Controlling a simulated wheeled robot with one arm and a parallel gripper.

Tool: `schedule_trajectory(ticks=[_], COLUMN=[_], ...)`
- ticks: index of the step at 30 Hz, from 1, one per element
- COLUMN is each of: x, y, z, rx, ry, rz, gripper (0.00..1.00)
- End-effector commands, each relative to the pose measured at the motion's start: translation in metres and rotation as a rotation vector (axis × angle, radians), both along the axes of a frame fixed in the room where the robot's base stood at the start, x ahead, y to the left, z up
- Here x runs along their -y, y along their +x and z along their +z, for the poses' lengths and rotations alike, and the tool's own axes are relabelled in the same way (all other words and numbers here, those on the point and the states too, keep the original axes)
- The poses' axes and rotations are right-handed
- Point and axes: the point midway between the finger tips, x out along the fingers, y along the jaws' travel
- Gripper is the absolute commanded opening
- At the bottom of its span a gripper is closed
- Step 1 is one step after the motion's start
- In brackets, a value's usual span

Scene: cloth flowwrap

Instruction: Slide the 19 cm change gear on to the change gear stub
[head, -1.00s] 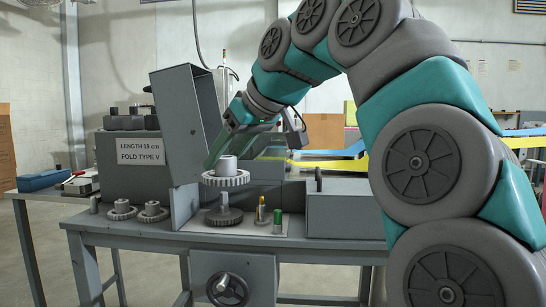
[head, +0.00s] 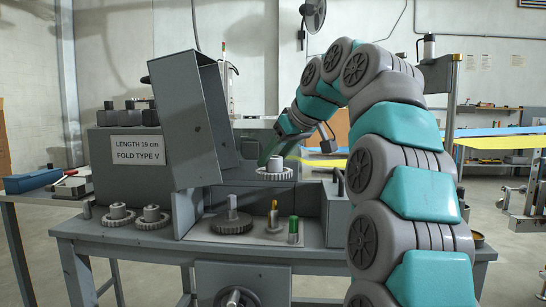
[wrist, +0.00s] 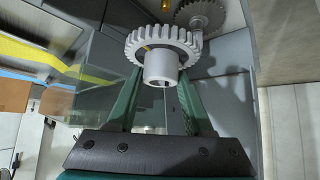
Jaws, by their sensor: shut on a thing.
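The pale toothed gear with a tall hub (head: 273,174) is held level in the air by my gripper (head: 277,153). My green fingers are shut on its hub. In the wrist view the gear (wrist: 134,52) is upright between the fingers, hub towards the camera. The change gear stub (head: 232,207) is a short light post rising from a dark gear (head: 231,226) on the bench. In the head view the held gear is up and right of the stub, clear of it. The stub also shows beyond the gear in the wrist view (wrist: 196,40), its lower part partly hidden.
A tilted grey cover (head: 190,120) stands left of the stub. Small posts with yellow (head: 273,216) and green (head: 293,230) stand right of it. Two gears (head: 118,217) (head: 152,218) lie at the left on the bench. A sign (head: 140,148) reads LENGTH 19 cm, FOLD TYPE V.

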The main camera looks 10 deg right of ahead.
Motion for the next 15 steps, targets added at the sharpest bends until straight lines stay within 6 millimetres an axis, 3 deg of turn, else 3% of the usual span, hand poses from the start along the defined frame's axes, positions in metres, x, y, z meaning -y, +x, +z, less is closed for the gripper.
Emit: schedule_trajectory(ticks=[15], x=[0.0], y=[0.0], z=[-0.028], rx=[0.003], ry=[0.0], rz=[0.0], gripper=[0.0])
